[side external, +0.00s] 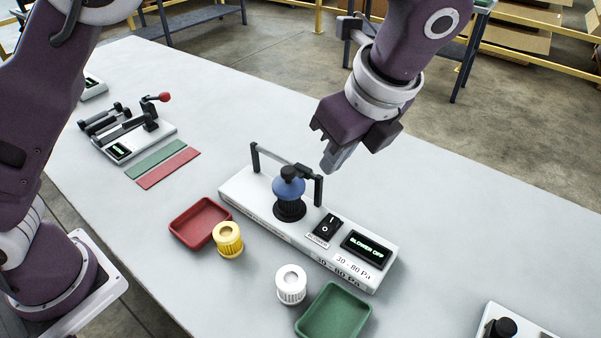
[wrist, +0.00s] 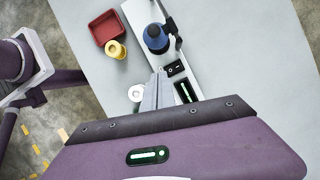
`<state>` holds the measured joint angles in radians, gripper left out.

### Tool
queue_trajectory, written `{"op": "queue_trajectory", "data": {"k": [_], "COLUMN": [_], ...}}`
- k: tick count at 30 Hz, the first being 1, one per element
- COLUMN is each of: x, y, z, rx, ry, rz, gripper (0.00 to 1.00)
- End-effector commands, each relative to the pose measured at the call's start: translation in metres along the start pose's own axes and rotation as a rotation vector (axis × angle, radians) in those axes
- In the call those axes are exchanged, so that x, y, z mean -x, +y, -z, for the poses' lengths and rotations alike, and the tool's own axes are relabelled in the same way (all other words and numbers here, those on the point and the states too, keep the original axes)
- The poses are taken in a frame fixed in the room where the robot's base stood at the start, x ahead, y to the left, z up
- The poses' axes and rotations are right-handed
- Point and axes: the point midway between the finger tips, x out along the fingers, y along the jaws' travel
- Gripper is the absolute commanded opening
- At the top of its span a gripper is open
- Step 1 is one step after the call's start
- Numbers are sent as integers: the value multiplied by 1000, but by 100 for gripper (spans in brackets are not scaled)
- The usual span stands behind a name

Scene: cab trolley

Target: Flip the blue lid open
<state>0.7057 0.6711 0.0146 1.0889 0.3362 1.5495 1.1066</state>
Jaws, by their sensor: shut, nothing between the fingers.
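The blue lid (side external: 289,187) with a black knob sits on a black ribbed holder (side external: 289,208) on a white blower unit (side external: 240,194). It looks closed. In the wrist view the blue lid (wrist: 156,38) is at the top centre. A black bar frame (side external: 283,160) stands behind the lid and arches over the unit. My gripper (side external: 337,158) is shut and empty, above and to the right of the lid, apart from it. In the wrist view my gripper's fingers (wrist: 158,90) are together, pointing toward the unit.
A black rocker switch (side external: 328,226) and a display reading "BLOWER OFF" (side external: 366,247) are on the unit. A red tray (side external: 200,222), yellow filter (side external: 229,239), white filter (side external: 291,284) and green tray (side external: 334,314) stand in front. The table's right side is mostly clear.

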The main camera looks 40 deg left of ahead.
Motion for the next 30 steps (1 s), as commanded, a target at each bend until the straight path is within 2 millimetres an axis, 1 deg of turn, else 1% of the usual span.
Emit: {"op": "queue_trajectory", "data": {"k": [2,5,15,17,21,24,30], "x": [-3,-16,-90,-102,-109,-112,-115], "y": [0,0,1,1,0,0,0], "z": [0,0,-1,-1,-24,-32,-38], "rx": [1,2,3,3,7,5,4], "ry": [0,-1,-1,0,1,2,2], "rz": [0,-2,-5,-4,0,2,1], "gripper": [0,0,0,0,0,0,0]}}
